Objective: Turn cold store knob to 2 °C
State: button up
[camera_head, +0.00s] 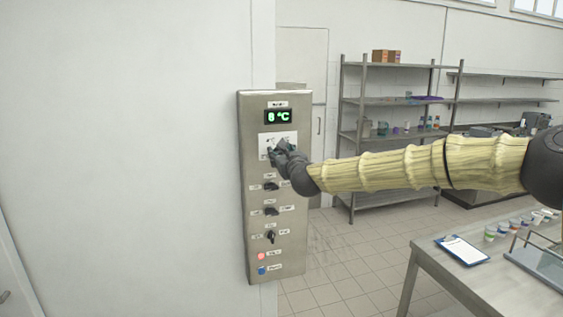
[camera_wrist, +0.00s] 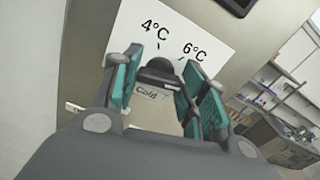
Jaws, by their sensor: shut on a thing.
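The cold store knob is a dark round knob (camera_wrist: 157,68) on a white dial plate (camera_wrist: 190,30) marked 4°C and 6°C, seen in the wrist view. A label reading "Cold" sits just in front of it. My gripper (camera_wrist: 160,88) has its teal-padded fingers on both sides of the knob and is shut on it. In the head view my gripper (camera_head: 279,151) covers most of the knob and part of the plate. The green display (camera_head: 278,116) above reads what looks like 8 °C. The knob's pointer direction is hidden.
The steel control panel (camera_head: 253,200) carries several dark switches below, such as one (camera_head: 271,187), plus a red button (camera_head: 262,256) and a blue button (camera_head: 262,270). A table (camera_head: 425,262) with a clipboard (camera_head: 462,250) stands at the lower right. Open floor lies between.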

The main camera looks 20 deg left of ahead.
jog(key=shift+f+n+b, duration=0.2)
jog(key=shift+n+b, duration=4.45)
jog(key=shift+n, duration=3.7)
jog(key=shift+f+n+b, duration=0.2)
jog(key=shift+n+b, duration=4.4)
jog(key=shift+n, duration=3.75)
jog(key=o, duration=1)
jog(key=shift+d+r, duration=0.1)
jog(key=shift+r, duration=0.05)
